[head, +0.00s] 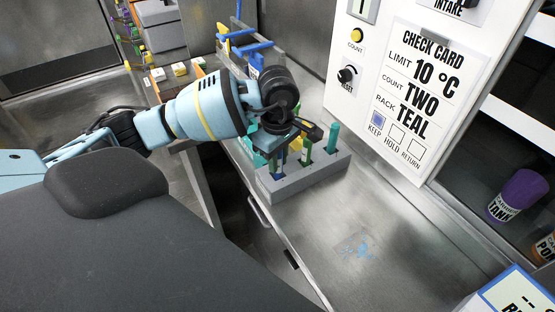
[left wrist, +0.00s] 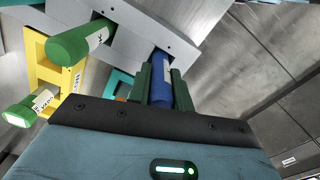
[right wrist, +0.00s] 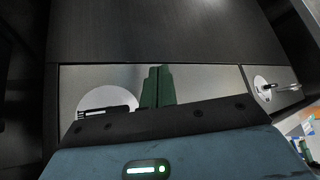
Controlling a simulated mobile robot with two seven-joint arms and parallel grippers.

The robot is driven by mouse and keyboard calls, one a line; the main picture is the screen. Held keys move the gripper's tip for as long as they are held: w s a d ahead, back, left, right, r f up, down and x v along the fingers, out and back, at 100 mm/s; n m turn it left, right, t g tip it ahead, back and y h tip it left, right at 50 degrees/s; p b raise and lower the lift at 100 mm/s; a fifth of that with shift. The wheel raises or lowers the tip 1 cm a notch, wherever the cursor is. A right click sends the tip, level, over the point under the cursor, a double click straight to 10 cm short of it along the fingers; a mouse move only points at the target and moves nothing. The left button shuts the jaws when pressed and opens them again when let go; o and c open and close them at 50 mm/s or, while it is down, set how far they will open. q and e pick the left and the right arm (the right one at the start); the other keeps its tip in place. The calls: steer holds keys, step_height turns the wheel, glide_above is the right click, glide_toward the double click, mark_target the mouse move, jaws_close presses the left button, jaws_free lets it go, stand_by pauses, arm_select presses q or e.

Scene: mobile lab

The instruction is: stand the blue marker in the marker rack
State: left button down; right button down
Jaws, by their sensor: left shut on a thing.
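The grey marker rack (head: 315,173) stands on the metal counter with green and teal markers upright in it. My left gripper (left wrist: 160,72) is over the rack's left end, shut on the blue marker (left wrist: 160,92). In the left wrist view, the marker's far end meets a dark opening in the rack (left wrist: 185,42); how deep it sits is not clear. In the head view my arm hides most of the grip. My right gripper (right wrist: 158,72) shows only in the right wrist view, its fingers together with nothing seen between them.
Green markers (left wrist: 82,42) are close beside my left gripper. A blue-handled rack (head: 245,45) stands behind my left arm. The white panel with the check card (head: 425,95) rises behind the rack.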

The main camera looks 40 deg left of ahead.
arm_select(q)
steer(key=shift+f, duration=0.5)
steer(key=c, duration=1.3)
jaws_free()
steer(key=shift+o, duration=0.2)
arm_select(e)
steer(key=shift+s+f, duration=0.15)
steer(key=shift+s, duration=0.25)
arm_select(q)
steer(key=shift+r, duration=0.5)
step_height(320, 180, up, 10)
steer(key=shift+r, duration=0.7)
